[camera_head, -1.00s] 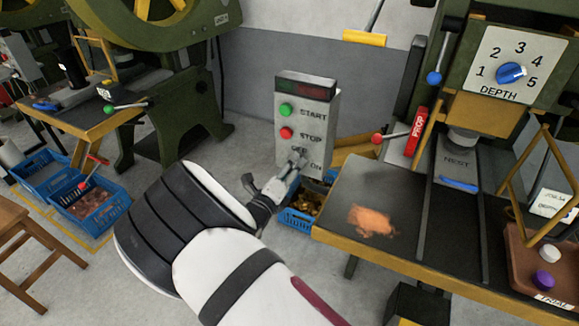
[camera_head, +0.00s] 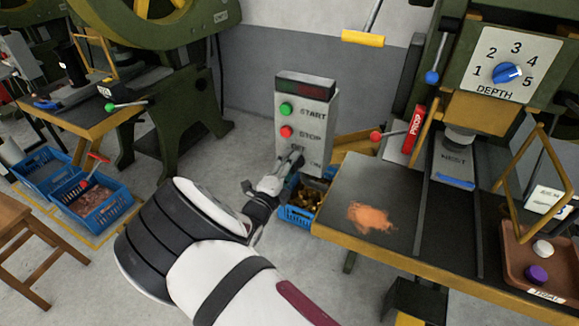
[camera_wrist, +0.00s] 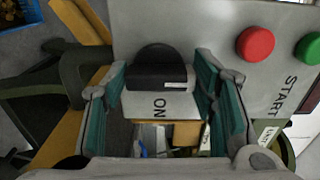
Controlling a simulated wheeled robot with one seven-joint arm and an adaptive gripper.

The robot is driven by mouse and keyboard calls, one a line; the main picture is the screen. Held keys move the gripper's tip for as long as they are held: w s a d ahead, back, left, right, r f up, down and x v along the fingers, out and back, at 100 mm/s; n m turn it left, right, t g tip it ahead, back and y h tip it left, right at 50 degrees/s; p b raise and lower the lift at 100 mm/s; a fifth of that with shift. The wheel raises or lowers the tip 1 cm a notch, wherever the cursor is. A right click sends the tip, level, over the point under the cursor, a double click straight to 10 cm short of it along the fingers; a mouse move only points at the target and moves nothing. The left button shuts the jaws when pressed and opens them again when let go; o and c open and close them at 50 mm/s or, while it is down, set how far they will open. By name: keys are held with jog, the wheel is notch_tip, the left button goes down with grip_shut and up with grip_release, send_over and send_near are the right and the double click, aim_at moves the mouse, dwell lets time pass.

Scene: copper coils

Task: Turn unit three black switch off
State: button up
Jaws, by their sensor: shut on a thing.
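The grey control box (camera_head: 322,108) stands in the middle of the head view, with a green START button (camera_head: 287,109), a red STOP button (camera_head: 286,131) and OFF and ON labels below. In the head view my gripper hides the switch. No unit number is readable on the box.
A dark workbench (camera_head: 372,185) with a copper-coloured patch stands to the right. A blue crate of copper pieces (camera_head: 300,215) sits below the box. A press with a DEPTH dial (camera_head: 507,73) is at the right.

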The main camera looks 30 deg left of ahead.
jog(key=shift+a, duration=0.1)
jog(key=o, duration=1.1)
jog(key=s, duration=1.2)
